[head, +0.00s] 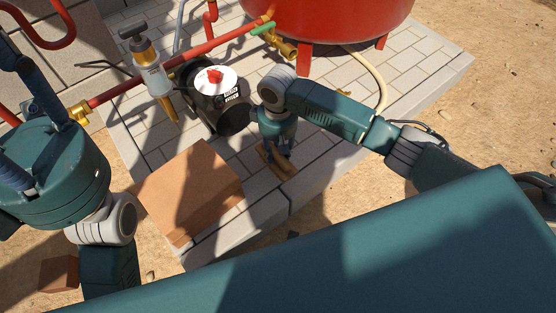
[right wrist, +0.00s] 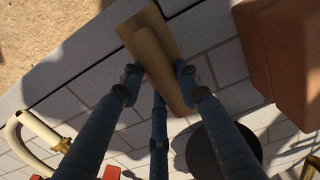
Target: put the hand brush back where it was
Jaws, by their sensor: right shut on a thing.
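The hand brush (right wrist: 150,47) has a pale wooden body and shows large in the right wrist view, between the fingers of my right gripper (right wrist: 155,78). In the head view the brush (head: 284,166) shows as a small tan shape under my right gripper (head: 277,152), low over the paving near its front edge. The gripper is shut on it. I cannot tell whether the brush touches the paving. Its bristles are not clear. My left gripper (head: 24,100) is at the left edge of the head view, partly cut off, with dark blue fingers; its opening is unclear.
A terracotta block (head: 195,190) stands left of the brush. Behind are a black pump (head: 206,110) with a white top, a yellow-and-grey hand pump (head: 152,70), red pipes (head: 160,68) and a red tank (head: 325,18). Bare paving (head: 330,150) lies right of the brush.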

